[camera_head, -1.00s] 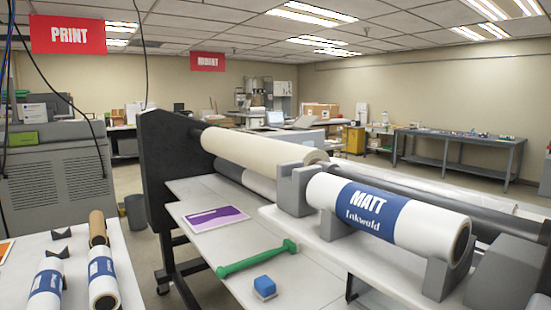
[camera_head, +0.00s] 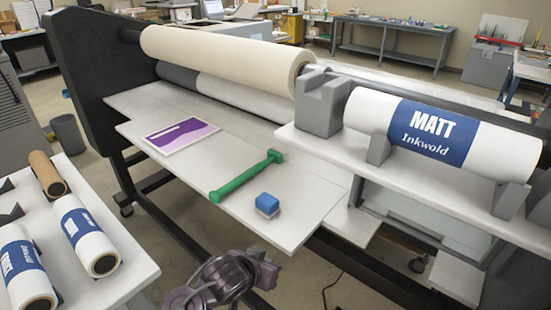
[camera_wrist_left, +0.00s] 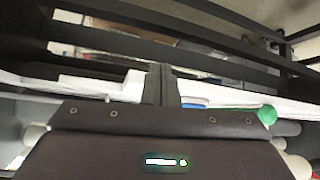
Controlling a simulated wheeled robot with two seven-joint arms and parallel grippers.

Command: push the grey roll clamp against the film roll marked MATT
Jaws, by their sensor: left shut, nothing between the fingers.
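The white film roll with a blue band marked MATT (camera_head: 425,135) lies in low grey cradles on the white shelf at the right in the head view. A grey notched block, which looks like the roll clamp (camera_head: 322,105), stands by the roll's left end; I cannot tell whether they touch. Another grey block (camera_head: 541,203) is cut off at the right edge, near the roll's other end. My left gripper (camera_wrist_left: 160,85) shows in the left wrist view with its fingers together and empty, apart from roll and clamp. My right gripper is not in view.
A dark arm section of mine shows at the bottom of the head view. A green tool (camera_head: 245,177), a blue block (camera_head: 267,205) and a purple sheet (camera_head: 182,136) lie on the machine's front table (camera_head: 285,232). A side table (camera_head: 135,262) holds several rolls.

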